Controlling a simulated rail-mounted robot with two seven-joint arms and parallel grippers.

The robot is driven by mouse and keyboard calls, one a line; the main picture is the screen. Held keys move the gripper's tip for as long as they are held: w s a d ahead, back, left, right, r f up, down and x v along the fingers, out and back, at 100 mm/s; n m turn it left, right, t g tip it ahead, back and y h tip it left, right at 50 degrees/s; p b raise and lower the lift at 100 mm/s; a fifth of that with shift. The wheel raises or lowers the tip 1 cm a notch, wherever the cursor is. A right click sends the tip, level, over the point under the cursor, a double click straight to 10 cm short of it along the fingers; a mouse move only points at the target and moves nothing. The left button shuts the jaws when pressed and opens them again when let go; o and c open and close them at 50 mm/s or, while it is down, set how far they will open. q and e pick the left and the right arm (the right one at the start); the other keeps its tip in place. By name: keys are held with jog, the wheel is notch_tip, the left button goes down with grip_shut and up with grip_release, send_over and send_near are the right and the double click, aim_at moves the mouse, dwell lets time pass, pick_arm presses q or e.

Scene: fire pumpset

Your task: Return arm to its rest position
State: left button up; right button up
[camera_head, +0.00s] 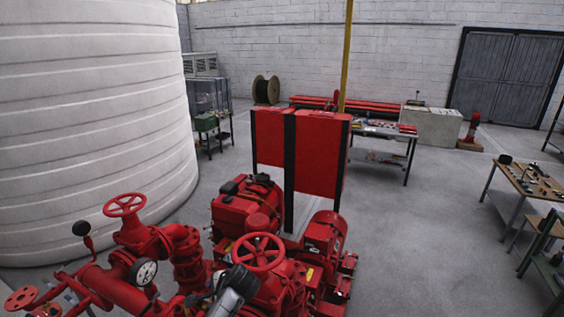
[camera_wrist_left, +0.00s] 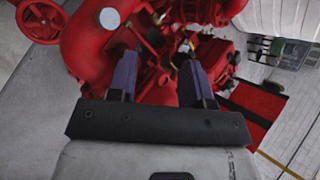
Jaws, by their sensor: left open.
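My left gripper (camera_wrist_left: 158,56) shows in the left wrist view with its two dark purple fingers spread apart. No object is seen held between them. Red pump pipework (camera_wrist_left: 95,50) lies beyond the fingertips, with a round gauge (camera_wrist_left: 109,17) at upper left; I cannot tell whether the fingers touch anything. In the head view a grey and black part of my left arm (camera_head: 236,287) shows at the bottom, over the red pumpset (camera_head: 245,208). It partly covers the pipes behind it. My right gripper is not in view.
Red handwheels (camera_head: 125,204) and (camera_head: 258,251) and a gauge (camera_head: 143,272) stick up from the pipework. Red panels (camera_head: 320,155) stand behind. A large white tank (camera_head: 85,120) fills the left. Workbenches (camera_head: 535,180) stand at right; the grey floor (camera_head: 430,225) between is clear.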

pick_arm(q)
jog(key=d+r+n+t+h, duration=0.2)
jog(key=d+r+n+t, duration=0.15)
jog(key=r, duration=0.45)
jog(key=d+r+n+t+h, duration=0.2)
jog(key=d+r+n, duration=0.15)
jog(key=r, duration=0.55)
jog(key=s+r+n+t+h, duration=0.2)
jog(key=s+h, duration=0.1)
jog(key=s, duration=0.5)
jog(key=s+a+f+n+g, duration=0.1)
jog(key=s+a+f+g, duration=0.1)
jog(key=s+f, duration=0.7)
jog(key=s+a+f+g, duration=0.3)
jog(key=s+f, duration=0.7)
jog(key=s, duration=0.8)
jog(key=s+a+f+n+g, duration=0.1)
jog(key=s+a+f+g, duration=0.2)
jog(key=s+f, duration=0.6)
jog(key=s+a, duration=0.1)
jog(key=s, duration=0.3)
jog(key=shift+s+f+n, duration=0.2)
jog(key=shift+s+n, duration=0.1)
jog(key=shift+s, duration=0.05)
